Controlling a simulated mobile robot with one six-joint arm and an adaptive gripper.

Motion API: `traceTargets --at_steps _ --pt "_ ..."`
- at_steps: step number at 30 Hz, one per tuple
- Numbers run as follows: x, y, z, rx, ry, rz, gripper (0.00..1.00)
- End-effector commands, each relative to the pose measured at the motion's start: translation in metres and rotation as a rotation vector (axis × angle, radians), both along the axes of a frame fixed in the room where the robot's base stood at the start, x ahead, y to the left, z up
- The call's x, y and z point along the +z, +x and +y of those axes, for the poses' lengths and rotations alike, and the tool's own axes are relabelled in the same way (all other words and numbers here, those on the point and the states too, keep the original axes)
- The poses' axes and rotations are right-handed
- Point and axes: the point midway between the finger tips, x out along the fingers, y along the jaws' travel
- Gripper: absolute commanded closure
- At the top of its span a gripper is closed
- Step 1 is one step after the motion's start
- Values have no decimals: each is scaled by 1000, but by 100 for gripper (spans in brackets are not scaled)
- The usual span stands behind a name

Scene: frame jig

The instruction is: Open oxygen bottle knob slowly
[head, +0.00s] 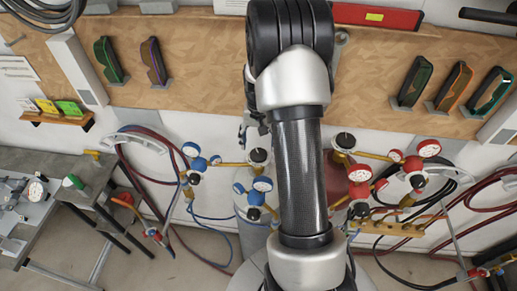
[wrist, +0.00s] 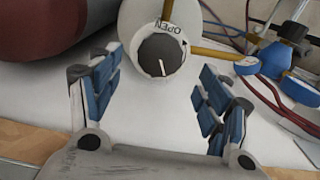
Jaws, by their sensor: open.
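The oxygen bottle knob (wrist: 160,55) is a round black knob with a pale line on its face. It sits on a pale disc (wrist: 141,20) marked OPEN with an arrow, which appears upside down in the wrist view. My gripper (wrist: 160,72) is open, with blue-padded fingers to the left and right of the knob and apart from it. In the head view a black knob (head: 258,156) stands above the blue regulator (head: 256,197), left of my arm.
A red cylinder (wrist: 50,25) lies close on the left in the wrist view. Blue regulator parts (wrist: 292,75) and red hoses (wrist: 262,88) are on the right. In the head view, a red regulator (head: 360,173) stands right of my arm, and a grey bench (head: 70,185) is at left.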

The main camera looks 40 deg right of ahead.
Motion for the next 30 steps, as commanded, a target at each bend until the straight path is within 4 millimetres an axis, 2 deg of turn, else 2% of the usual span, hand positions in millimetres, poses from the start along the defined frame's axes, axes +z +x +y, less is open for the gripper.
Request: traceTargets --at_steps 1,6,12,30 --pt "13 1 -1 0 -3 -4 29" --pt "45 0 0 0 -1 -3 29" --pt "66 0 0 0 -1 -1 29" --pt "69 0 0 0 1 1 29"
